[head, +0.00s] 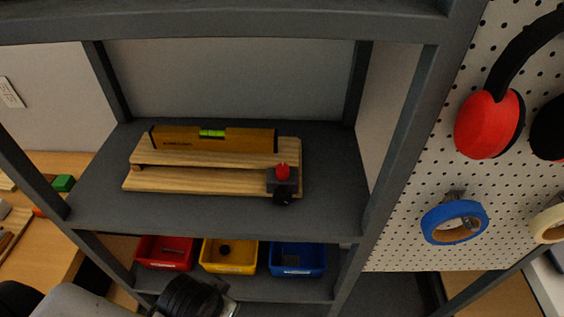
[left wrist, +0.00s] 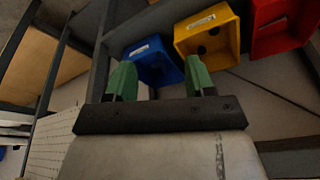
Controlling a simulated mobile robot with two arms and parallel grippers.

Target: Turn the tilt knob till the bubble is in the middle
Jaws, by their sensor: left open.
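A wooden tilt stand (head: 205,183) sits on the grey middle shelf in the head view. A yellow-brown spirit level (head: 245,138) with a green vial (head: 212,133) lies on its upper board. The bubble is too small to place with certainty. At the stand's right front is a dark block with a red part (head: 283,171) on top and a black knob (head: 283,197) at its front. My left arm enters at the bottom left, below the shelf and away from the knob. In the left wrist view my left gripper (left wrist: 160,80) shows two green fingers apart, with nothing between them. My right gripper is not in view.
Below are a red bin (head: 166,253), a yellow bin (head: 229,256) and a blue bin (head: 298,259). Grey shelf posts frame the sides. At right, a pegboard (head: 400,225) holds blue tape (head: 454,221) and red earmuffs (head: 489,124). The shelf in front of the stand is clear.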

